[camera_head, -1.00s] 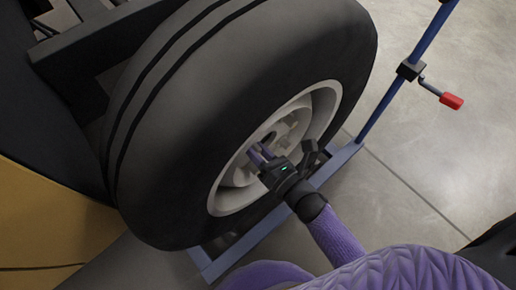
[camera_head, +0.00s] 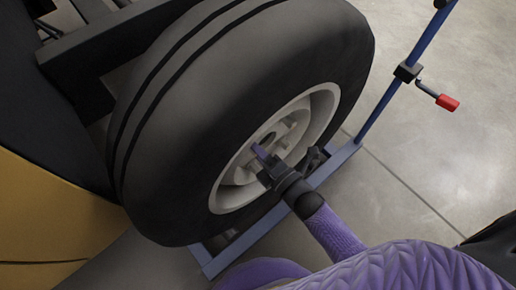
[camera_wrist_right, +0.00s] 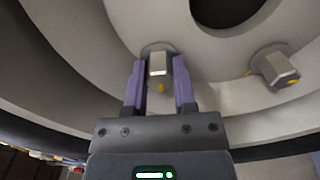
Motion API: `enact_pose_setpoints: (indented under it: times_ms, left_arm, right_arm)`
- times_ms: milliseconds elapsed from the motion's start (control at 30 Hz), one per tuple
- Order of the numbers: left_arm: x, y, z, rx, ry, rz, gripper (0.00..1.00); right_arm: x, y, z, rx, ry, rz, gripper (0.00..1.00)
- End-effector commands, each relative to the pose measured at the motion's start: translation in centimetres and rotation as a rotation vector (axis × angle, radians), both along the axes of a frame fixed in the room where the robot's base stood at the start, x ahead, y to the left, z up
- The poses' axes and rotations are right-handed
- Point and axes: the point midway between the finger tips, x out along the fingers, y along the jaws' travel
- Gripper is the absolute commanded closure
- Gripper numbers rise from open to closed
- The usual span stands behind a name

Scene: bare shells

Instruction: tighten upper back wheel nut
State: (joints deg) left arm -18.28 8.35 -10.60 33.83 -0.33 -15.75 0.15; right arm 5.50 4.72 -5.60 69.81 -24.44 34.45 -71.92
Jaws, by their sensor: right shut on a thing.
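The big black tyre (camera_head: 235,110) stands tilted in the head view, with a pale grey wheel rim (camera_head: 322,110). My right gripper (camera_head: 258,152) reaches into the rim from the lower right. In the right wrist view my right gripper (camera_wrist_right: 159,72) has its two purple fingers on either side of a grey hex wheel nut (camera_wrist_right: 159,66) and is shut on it. That nut has an orange mark below it. A second wheel nut (camera_wrist_right: 274,67) with a yellow mark sits free to the right. In the head view the held nut is hidden. My left gripper is not in view.
A blue stand (camera_head: 345,155) runs under the wheel, with an upright post (camera_head: 385,98) and a red-handled crank (camera_head: 447,102) to the right. A yellow and black body (camera_head: 50,215) is at the left. Bare floor (camera_head: 430,170) lies right.

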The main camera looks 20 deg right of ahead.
Motion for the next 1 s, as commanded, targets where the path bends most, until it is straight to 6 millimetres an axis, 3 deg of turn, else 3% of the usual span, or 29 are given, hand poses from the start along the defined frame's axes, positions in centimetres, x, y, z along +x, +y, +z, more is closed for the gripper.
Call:
enact_pose_setpoints:
  times_ms: [600, 1000]
  left_arm:
    - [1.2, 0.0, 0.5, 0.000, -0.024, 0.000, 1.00]
    - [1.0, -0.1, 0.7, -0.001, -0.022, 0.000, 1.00]
  right_arm:
    - [0.0, 0.0, 0.0, 0.490, 0.181, 0.000, 1.00]
    - [-0.1, 0.0, -0.1, 0.638, 0.235, 0.000, 1.00]
